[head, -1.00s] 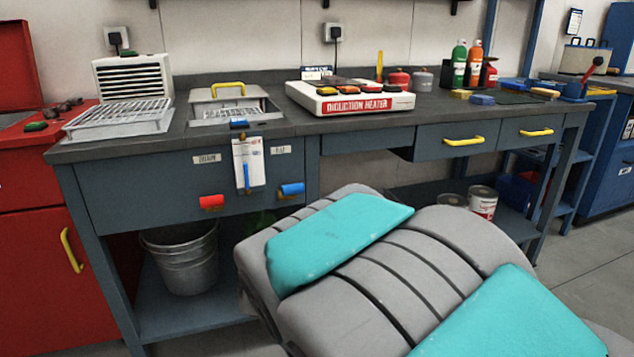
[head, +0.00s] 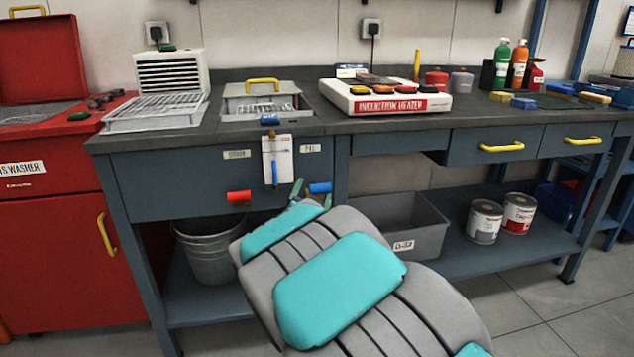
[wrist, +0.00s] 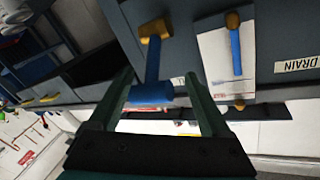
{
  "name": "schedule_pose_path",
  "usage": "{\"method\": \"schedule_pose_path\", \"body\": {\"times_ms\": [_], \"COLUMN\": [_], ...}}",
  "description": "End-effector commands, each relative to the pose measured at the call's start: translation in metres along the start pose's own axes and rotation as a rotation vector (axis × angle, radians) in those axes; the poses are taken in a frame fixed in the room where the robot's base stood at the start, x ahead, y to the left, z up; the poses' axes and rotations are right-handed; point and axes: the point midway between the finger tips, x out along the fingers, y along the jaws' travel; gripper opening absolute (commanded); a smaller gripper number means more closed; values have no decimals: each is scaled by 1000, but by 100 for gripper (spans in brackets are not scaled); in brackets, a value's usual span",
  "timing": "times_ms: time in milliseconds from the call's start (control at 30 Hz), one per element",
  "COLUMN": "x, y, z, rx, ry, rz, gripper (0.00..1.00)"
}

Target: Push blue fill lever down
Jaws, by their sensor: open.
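The blue fill lever (head: 320,188) sticks out from the front panel of the bench sink unit, below the right-hand label (head: 310,148). In the wrist view the lever (wrist: 151,94) shows a brass-coloured hub, a blue stem and a blue crossbar grip. My gripper (head: 312,194) is open at the lever, with one green finger to the left of it and the other close to its lower side. In the wrist view my gripper (wrist: 160,80) has its fingers on either side of the blue grip, with nothing clamped. I cannot tell whether a finger touches it.
A red lever (head: 238,197) sits to the left under the drain label (head: 237,154). A white card (head: 277,158) with a blue handle hangs between them. A metal bucket (head: 205,255) and a grey bin (head: 400,225) stand on the lower shelf.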

Motion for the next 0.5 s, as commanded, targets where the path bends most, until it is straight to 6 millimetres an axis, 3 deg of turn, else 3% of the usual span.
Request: {"method": "schedule_pose_path", "body": {"times_ms": [200, 500], "x": [35, 53], "y": [0, 0], "z": [-2, 0], "rx": [1, -1], "ry": [3, 0], "rz": [0, 0], "gripper": [82, 82]}}
